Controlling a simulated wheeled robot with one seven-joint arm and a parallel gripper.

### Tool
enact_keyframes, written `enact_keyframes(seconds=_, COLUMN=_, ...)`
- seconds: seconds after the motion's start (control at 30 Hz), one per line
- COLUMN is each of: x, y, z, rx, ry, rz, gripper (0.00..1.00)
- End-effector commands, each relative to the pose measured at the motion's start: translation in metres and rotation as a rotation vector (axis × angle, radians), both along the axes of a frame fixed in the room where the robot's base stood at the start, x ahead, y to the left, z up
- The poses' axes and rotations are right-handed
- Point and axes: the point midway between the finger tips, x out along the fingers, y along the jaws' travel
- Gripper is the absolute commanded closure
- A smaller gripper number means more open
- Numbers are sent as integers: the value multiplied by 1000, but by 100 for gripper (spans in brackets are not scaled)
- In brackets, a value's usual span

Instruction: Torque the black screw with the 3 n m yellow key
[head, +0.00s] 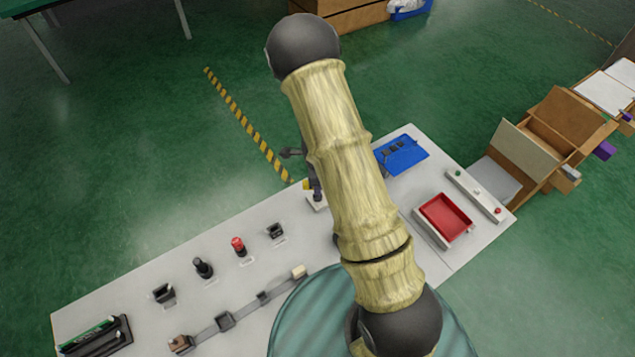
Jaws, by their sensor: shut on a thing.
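My raised arm fills the middle of the head view and hides much of the bench behind it. I cannot make out my gripper's fingers or what is between them. Just left of the arm, a dark jointed shape (292,153) pokes out above the bench's far edge; I cannot tell what it is. Below it, a small yellow piece (307,185) shows beside a dark upright part (317,186) over a pale base. The yellow piece may belong to the yellow key, but it is too small to tell. I cannot pick out the black screw for certain.
The grey bench (120,296) carries black fittings, a red-topped post (238,246) and a jointed bar (224,321) on the left. On the right are a blue tray (408,158), a red tray (444,217) and a button strip (474,194). Brown boxes (555,125) stand beyond.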

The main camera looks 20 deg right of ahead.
Motion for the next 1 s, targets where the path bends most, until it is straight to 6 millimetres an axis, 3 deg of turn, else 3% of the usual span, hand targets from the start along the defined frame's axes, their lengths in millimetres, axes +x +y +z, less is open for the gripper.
enact_keyframes(seconds=0.3, x=0, y=0, z=16, rx=0, ry=0, rz=3, gripper=100)
enact_keyframes(seconds=0.67, x=0, y=0, z=16, rx=0, ry=0, rz=7, gripper=100)
enact_keyframes(seconds=0.77, x=0, y=0, z=16, rx=1, ry=0, rz=77, gripper=100)
enact_keyframes(seconds=1.0, x=0, y=0, z=16, rx=1, ry=-1, rz=450, gripper=100)
